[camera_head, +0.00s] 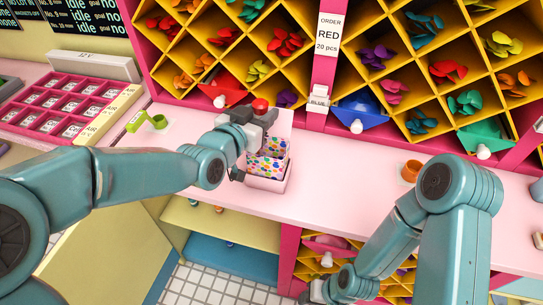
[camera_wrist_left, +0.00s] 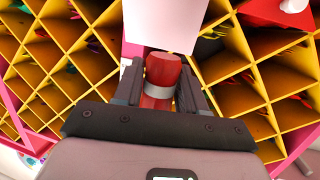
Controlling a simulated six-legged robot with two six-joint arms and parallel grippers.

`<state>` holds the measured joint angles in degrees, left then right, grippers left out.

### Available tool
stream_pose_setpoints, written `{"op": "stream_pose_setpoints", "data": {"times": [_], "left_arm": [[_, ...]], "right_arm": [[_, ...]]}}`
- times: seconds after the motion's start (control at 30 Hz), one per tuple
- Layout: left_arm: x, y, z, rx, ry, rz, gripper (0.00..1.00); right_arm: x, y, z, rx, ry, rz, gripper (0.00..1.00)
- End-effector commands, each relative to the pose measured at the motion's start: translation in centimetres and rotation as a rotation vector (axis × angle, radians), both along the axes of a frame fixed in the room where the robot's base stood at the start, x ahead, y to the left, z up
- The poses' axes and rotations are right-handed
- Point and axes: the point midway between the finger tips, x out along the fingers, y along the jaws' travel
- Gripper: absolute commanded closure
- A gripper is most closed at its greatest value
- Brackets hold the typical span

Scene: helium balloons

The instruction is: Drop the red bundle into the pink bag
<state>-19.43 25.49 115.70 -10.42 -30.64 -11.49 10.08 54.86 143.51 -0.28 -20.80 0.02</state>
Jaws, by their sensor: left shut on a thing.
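The red bundle (camera_head: 260,106) is a small red roll. The left wrist view shows it (camera_wrist_left: 163,70) upright with a grey band round its middle. My left gripper (camera_wrist_left: 161,88) is shut on it, one finger at each side. In the head view this gripper (camera_head: 252,128) holds the bundle above the counter, over or just beside a bag (camera_head: 272,164) with coloured spots, in a pale pink stand (camera_head: 268,184). The gripper hides part of the bag's top, so I cannot tell whether they touch. My right arm hangs low at the right; its gripper is not clear.
The pink counter (camera_head: 345,170) is mostly clear. A green scoop (camera_head: 157,121) lies left and an orange cup (camera_head: 411,171) stands right. Yellow cubbyholes with coloured balloons rise behind, with a "RED 20 pcs" sign (camera_head: 327,40). A pink sectioned tray (camera_head: 65,105) is far left.

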Motion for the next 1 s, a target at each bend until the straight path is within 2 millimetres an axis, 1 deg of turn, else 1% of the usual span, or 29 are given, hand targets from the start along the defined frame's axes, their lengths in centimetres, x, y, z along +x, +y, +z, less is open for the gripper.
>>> {"op": "stream_pose_setpoints", "data": {"times": [0.03, 0.2, 0.3, 0.53, 0.57, 0.6, 0.63, 0.67, 0.9, 1.0], "left_arm": [[0.0, 0.0, -1.1, 0.001, 0.002, 0.000, 0.89], [0.0, -0.1, -3.1, 0.001, 0.002, 0.000, 0.89], [0.0, -0.1, -3.6, 0.001, 0.001, 0.000, 0.89], [0.2, -0.2, -3.6, -0.001, -0.001, 0.000, 0.89], [0.2, -0.2, -3.6, -0.001, -0.001, 0.000, 0.56], [0.2, -0.2, -3.6, -0.001, -0.001, 0.000, 0.43], [0.2, -0.2, -3.6, 0.000, 0.000, 0.000, 0.33], [0.3, -0.3, -3.6, 0.000, 0.000, 0.000, 0.30], [0.3, -0.2, -3.6, 0.000, 0.000, 0.000, 0.30], [-0.1, 0.0, -3.6, 0.000, 0.000, 0.000, 0.30]], "right_arm": [[0.0, 0.0, -0.7, 0.000, 0.000, 0.000, 0.57], [0.0, 0.0, -1.6, 0.000, 0.000, 0.000, 0.57], [0.0, 0.0, -1.8, 0.000, 0.000, 0.000, 0.57], [0.0, 0.0, -1.7, 0.000, 0.000, 0.000, 0.57], [0.0, 0.0, -1.7, 0.000, 0.000, 0.000, 0.57], [0.0, 0.0, -1.7, 0.000, 0.000, 0.000, 0.57], [0.0, 0.0, -1.7, 0.000, 0.000, 0.000, 0.57], [0.0, 0.0, -1.7, 0.000, 0.000, 0.000, 0.57], [0.0, 0.0, -1.7, 0.000, 0.000, 0.000, 0.57], [0.0, 0.0, -1.9, 0.000, 0.000, 0.000, 0.57]]}}
